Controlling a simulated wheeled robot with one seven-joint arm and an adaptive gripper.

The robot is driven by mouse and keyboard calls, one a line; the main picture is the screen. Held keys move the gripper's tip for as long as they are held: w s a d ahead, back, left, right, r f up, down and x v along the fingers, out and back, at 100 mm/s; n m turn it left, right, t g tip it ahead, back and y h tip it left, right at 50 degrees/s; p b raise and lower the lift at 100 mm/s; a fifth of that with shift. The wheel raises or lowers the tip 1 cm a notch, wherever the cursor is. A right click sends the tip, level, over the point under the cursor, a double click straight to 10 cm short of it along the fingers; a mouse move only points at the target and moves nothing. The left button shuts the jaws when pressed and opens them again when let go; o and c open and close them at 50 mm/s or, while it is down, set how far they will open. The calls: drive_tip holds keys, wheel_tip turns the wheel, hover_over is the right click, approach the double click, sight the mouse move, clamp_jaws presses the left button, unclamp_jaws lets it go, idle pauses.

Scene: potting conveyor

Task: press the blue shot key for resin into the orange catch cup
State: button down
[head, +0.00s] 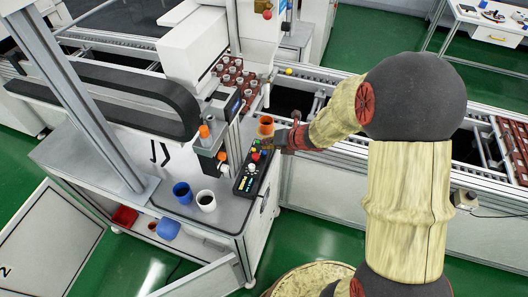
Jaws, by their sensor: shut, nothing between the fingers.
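A black control panel (243,184) with small coloured keys lies along the right edge of the grey bench. Its keys are too small to single out the blue shot key surely, and my gripper partly hides the panel's far end. An orange cup (265,127) stands upright just behind my gripper. Smaller orange parts show on the dispensing station, one at its top (204,131) and one lower down (222,156). My gripper (268,143) is shut and empty. It is close in front of the orange cup, over the panel's far end; contact cannot be told.
A blue cup (182,193) and a white cup (207,201) stand on the bench left of the panel. Red trays (218,88) with several pale parts sit on the conveyor behind. The dispensing column (231,142) rises close left of my gripper. A cabinet door (205,280) hangs open below.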

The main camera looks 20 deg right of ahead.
sight(266, 152)
drive_tip(key=shift+f, duration=0.1)
idle(0.7)
drive_tip(key=shift+f+b, duration=0.35)
drive_tip(key=shift+b, duration=0.05)
drive_tip(key=shift+f+b, duration=0.45)
idle(0.7)
idle(0.3)
drive_tip(key=shift+r+p, duration=0.8)
drive_tip(key=shift+r, duration=0.1)
wheel_tip(266, 152, up, 5)
drive_tip(key=p, duration=0.4)
idle(0.7)
